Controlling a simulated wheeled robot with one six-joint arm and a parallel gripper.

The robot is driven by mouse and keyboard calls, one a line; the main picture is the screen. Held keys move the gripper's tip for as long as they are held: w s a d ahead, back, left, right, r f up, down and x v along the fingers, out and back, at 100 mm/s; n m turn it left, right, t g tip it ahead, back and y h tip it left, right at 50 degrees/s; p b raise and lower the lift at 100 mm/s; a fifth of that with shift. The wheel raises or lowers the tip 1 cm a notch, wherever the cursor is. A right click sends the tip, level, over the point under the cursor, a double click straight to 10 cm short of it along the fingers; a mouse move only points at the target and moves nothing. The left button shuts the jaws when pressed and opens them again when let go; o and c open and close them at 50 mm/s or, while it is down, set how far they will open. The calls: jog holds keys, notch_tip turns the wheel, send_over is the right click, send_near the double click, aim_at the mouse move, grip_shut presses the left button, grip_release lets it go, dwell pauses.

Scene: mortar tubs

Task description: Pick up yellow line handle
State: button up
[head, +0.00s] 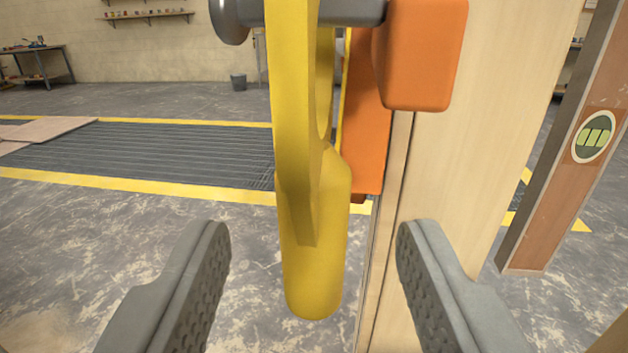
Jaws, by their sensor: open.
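The yellow line handle (318,245) hangs upright in the middle of the head view. Its upper part is a flat yellow loop around a grey peg (345,12); its lower part is a rounded yellow grip. My gripper (312,245) is open, with one grey finger to the left of the handle and one to the right. The handle's lower grip shows between the two fingers, and neither finger appears to touch it. How far the handle is from the fingertips in depth is hard to tell.
An orange block (425,55) and a pale wooden post (470,150) stand close on the right, behind the right finger. A brown board with a round sign (594,137) is farther right. The floor at left is open, with a dark yellow-edged mat (180,150).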

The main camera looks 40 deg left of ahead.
aim_at(315, 232)
jog(key=x, duration=0.5)
jog(key=shift+f, duration=0.15)
jog(key=c, duration=1.1)
jog(key=shift+o, duration=0.2)
